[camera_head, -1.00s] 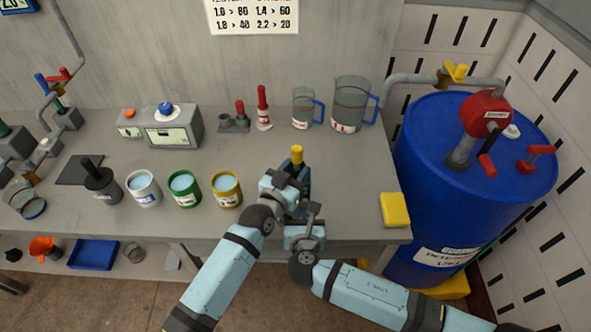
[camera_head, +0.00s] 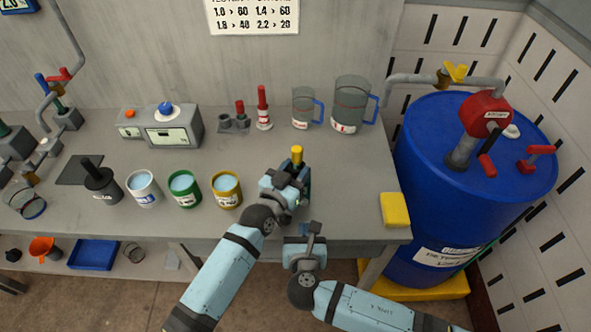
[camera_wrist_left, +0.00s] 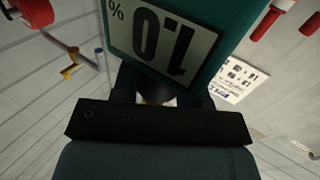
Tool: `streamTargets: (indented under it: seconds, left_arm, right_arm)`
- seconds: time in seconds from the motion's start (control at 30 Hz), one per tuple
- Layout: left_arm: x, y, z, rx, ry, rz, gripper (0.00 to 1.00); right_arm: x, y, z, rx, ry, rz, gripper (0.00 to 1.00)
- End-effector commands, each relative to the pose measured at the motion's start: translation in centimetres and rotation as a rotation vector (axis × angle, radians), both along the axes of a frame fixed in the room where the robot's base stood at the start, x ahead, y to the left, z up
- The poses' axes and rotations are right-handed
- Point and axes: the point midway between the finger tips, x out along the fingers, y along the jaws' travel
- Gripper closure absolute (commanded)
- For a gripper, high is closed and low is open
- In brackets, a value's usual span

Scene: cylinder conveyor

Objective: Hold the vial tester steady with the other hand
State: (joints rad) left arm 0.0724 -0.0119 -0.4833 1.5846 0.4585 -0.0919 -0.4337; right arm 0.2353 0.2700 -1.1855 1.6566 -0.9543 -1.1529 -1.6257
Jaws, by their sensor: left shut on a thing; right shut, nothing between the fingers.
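The vial tester is a dark teal device with a yellow top (camera_head: 297,153), at the front of the workbench in the head view. My left gripper (camera_head: 290,186) is shut on it and hides much of its body. In the left wrist view the tester (camera_wrist_left: 225,50) is close up, its upside-down display showing a 1, a 0 and a percent sign. My left gripper's dark fingers (camera_wrist_left: 162,97) are at its body. My right gripper (camera_head: 313,229) is shut and empty, at the bench's front edge below the tester and apart from it.
A yellow block (camera_head: 394,210) lies at the bench's right front corner. Several cups stand left of the tester, the yellow cup (camera_head: 227,189) nearest. Two jugs, including a large jug (camera_head: 350,105), stand behind it. A blue drum (camera_head: 420,150) stands right of the bench.

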Motion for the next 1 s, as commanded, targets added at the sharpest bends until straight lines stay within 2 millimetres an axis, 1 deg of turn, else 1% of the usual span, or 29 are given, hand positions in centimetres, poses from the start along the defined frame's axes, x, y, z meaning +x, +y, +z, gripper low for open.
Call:
streamTargets:
  seconds: [0.33,0.37,0.4,0.47,0.77,0.87,1.0]
  left_arm:
    - [0.0,0.0,0.0,0.000,0.001,0.000,0.88]
    - [0.0,0.0,0.0,0.000,0.001,0.000,0.53]
    - [0.0,0.0,0.0,0.000,0.001,0.000,0.44]
    - [0.0,0.0,0.0,0.000,0.001,0.000,0.30]
    - [-0.1,0.1,0.0,0.000,0.000,0.000,0.30]
    - [-0.9,0.5,-0.1,0.001,0.002,0.000,0.30]
    - [-3.0,1.7,-0.1,0.002,0.001,0.000,0.30]
  right_arm:
    - [0.0,0.0,0.0,0.000,0.000,0.000,1.00]
    - [0.0,0.0,0.0,0.000,0.000,0.000,1.00]
    - [0.0,0.0,0.0,0.000,0.000,0.000,1.00]
    - [0.0,0.0,0.0,0.000,0.000,0.000,1.00]
    - [0.0,0.0,0.0,0.000,0.000,0.000,1.00]
    - [0.0,0.0,0.0,0.000,0.000,0.000,1.00]
    - [0.0,0.0,0.0,0.000,0.000,0.000,1.00]
